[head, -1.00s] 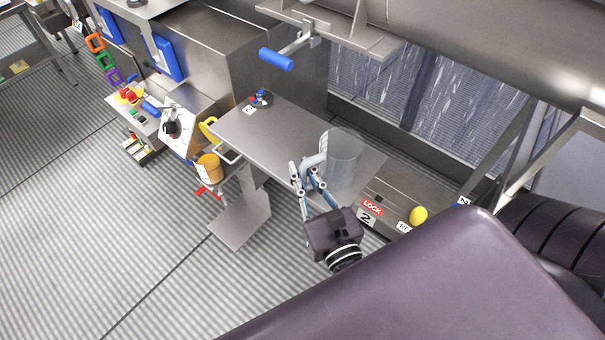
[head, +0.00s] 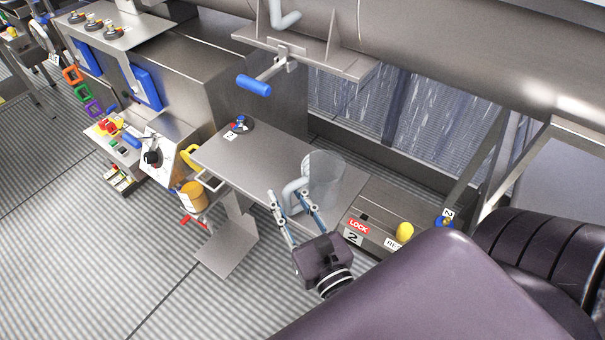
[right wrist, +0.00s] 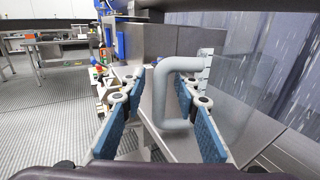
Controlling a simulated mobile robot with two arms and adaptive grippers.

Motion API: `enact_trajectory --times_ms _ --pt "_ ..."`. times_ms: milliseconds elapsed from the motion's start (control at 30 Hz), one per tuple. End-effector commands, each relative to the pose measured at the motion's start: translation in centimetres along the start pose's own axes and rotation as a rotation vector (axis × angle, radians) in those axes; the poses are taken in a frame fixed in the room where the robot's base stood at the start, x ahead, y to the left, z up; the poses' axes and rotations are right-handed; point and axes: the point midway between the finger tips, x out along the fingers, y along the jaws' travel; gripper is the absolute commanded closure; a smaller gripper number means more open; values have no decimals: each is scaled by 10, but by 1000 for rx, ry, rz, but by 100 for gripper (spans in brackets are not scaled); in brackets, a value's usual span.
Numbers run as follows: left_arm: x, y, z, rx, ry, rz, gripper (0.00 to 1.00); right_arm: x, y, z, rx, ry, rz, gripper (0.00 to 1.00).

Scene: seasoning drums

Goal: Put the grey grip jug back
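The jug (head: 326,181) is clear with a thick grey grip handle. It stands upright at the right end of a steel shelf (head: 225,150) in the head view. Its grey handle (right wrist: 162,92) faces my right gripper and fills the middle of the right wrist view. My right gripper (head: 288,193) is at the handle, with its two blue-padded fingers spread apart. In the right wrist view the handle is between or just beyond the fingers, closer to the right finger. I cannot tell whether they touch. My left gripper is not in view.
A box with a red LOCK label (head: 358,227) and a yellow knob (head: 404,232) is right of the shelf. A blue-handled lever (head: 254,85) hangs above the shelf. An orange-yellow container (head: 192,196) is at the shelf's left. The shelf's middle is clear.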

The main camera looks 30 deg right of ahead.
Motion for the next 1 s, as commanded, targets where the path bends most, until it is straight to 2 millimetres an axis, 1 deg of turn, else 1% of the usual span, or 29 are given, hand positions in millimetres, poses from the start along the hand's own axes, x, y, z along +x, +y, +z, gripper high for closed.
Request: enact_trajectory --times_ms 33,400,600,767,933,1000 --pt "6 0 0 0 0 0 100 -8 0 -6 -1 5 2 71" --pt "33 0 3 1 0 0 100 -76 0 -6 -1 5 2 71" --pt "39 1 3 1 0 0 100 -103 0 -4 0 4 1 71" --pt "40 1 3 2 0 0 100 -112 0 -2 1 1 0 71" --pt "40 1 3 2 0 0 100 -113 0 0 1 -1 0 71" --pt "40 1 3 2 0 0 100 -113 0 -3 4 3 0 71"
